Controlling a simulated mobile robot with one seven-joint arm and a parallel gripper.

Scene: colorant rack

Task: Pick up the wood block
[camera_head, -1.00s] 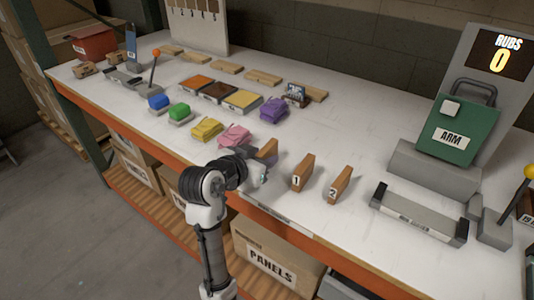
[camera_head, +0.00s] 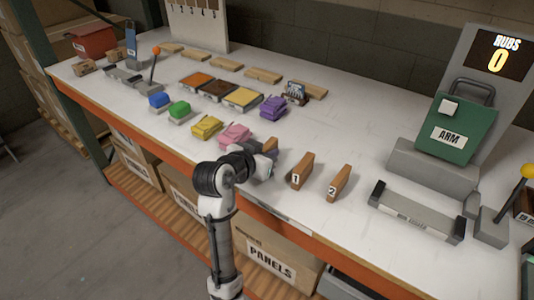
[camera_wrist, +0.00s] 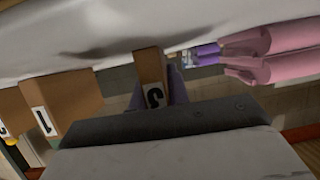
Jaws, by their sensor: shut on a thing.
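A wood block (camera_head: 271,146) stands near the front edge of the white bench top, left of the blocks marked 1 and 2. My gripper (camera_head: 262,162) is at its near side and covers much of it in the head view. In the wrist view the wood block (camera_wrist: 150,66) is at the centre, with a dark mark on a white label at its lower end. My gripper is shut on this block. A dark finger shows at its right side. I cannot tell whether the block touches the bench.
Wood block 1 (camera_head: 303,171) and wood block 2 (camera_head: 339,183) stand to the right. A pink bundle (camera_head: 235,135) and a yellow bundle (camera_head: 206,126) lie to the left. A grey tray-like bar (camera_head: 416,213) lies further right.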

